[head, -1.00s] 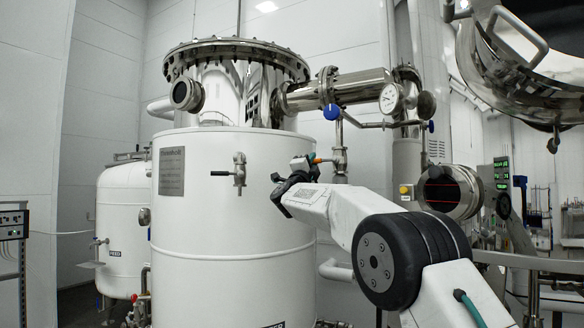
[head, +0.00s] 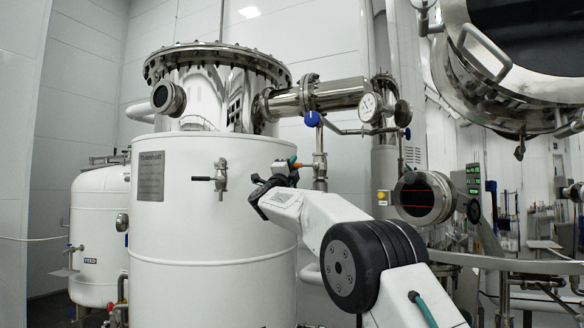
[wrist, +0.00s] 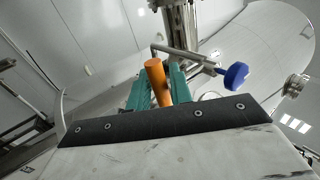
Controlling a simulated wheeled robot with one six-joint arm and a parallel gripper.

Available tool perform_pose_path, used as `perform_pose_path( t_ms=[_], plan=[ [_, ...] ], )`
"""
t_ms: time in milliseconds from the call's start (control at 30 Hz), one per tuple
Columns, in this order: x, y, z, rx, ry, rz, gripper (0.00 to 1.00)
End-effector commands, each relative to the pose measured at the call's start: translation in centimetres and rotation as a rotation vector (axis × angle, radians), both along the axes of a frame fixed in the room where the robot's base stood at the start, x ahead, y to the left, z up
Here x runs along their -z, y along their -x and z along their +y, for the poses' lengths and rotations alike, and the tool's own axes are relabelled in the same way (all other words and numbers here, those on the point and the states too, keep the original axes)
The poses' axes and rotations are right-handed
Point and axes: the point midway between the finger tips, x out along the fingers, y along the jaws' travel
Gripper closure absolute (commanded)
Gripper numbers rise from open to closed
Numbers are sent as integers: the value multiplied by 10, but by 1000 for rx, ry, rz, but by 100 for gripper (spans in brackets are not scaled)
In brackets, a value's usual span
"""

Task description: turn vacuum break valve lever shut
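The vacuum break valve's lever appears to be the orange handle (head: 298,165), on the small steel valve (head: 320,170) on the thin pipe right of the white tank. In the wrist view the orange lever (wrist: 157,80) lies between the teal finger pads. My gripper (head: 291,163) is at the lever's free end, left of the valve body. In the wrist view my gripper (wrist: 160,90) looks closed on the lever, a pad along each side. The lever's lower part is hidden behind the black gripper edge.
The white tank (head: 205,250) stands just left of my gripper, with a black-handled valve (head: 220,178) on its front. A blue knob (head: 313,119) and a gauge (head: 369,107) sit above. A sight-glass flange (head: 423,198) is at right.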

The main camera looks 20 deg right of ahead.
Motion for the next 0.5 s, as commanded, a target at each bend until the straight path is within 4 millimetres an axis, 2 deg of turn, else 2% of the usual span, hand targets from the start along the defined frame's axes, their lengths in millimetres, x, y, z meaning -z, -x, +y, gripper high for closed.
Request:
perform_pose_path(
  t_ms=[200, 500],
  plan=[
    [4, 5, 6, -1, 0, 3, 79],
    [31, 34, 31, -1, 1, 2, 79]
  ],
)
